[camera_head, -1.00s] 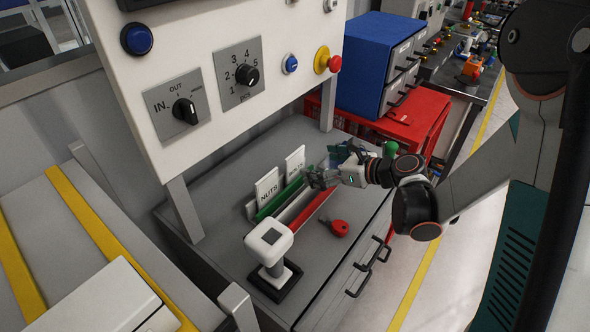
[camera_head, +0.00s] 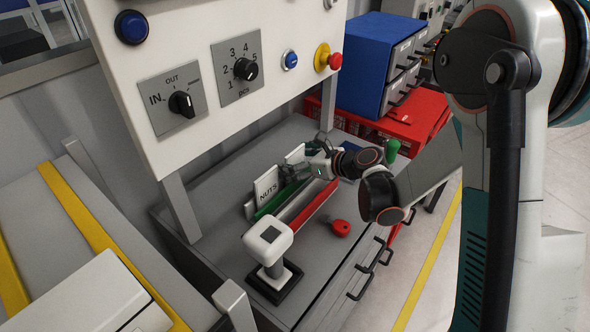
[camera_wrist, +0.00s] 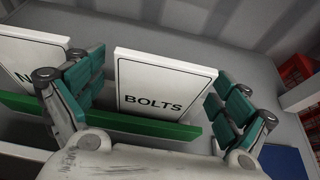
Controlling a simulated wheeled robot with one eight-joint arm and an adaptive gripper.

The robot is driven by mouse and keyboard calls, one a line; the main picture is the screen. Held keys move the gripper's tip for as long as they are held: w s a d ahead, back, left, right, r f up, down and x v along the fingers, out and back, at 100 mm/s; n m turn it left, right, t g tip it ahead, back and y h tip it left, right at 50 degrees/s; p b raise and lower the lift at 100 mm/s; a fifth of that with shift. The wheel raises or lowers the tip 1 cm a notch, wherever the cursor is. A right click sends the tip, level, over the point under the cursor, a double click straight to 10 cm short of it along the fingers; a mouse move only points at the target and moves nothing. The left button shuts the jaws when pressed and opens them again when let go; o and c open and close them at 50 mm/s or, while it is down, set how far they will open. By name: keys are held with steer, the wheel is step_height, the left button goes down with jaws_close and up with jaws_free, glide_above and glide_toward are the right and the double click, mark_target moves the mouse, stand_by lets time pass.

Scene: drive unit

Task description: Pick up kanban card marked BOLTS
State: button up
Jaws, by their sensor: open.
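The white kanban card marked BOLTS (camera_wrist: 160,85) stands upright, leaning slightly, behind a green strip (camera_wrist: 120,122) in the wrist view. My gripper (camera_wrist: 150,92) is open, with one teal-padded finger on each side of the card; I cannot tell if either finger touches it. In the head view my gripper (camera_head: 303,170) is at the rack, and the BOLTS card (camera_head: 295,155) is mostly hidden behind it. The NUTS card (camera_head: 266,188) stands to the left, and part of it shows in the wrist view (camera_wrist: 28,65).
A red bar (camera_head: 312,203) lies in front of the green strip. A red padlock-like object (camera_head: 341,228) and a white-topped device on a black base (camera_head: 268,242) are on the grey bench. Blue drawers (camera_head: 372,60) and a red cabinet (camera_head: 412,115) stand beyond. The control panel overhangs the bench.

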steer(key=shift+c, duration=0.3)
steer(key=c, duration=1.1)
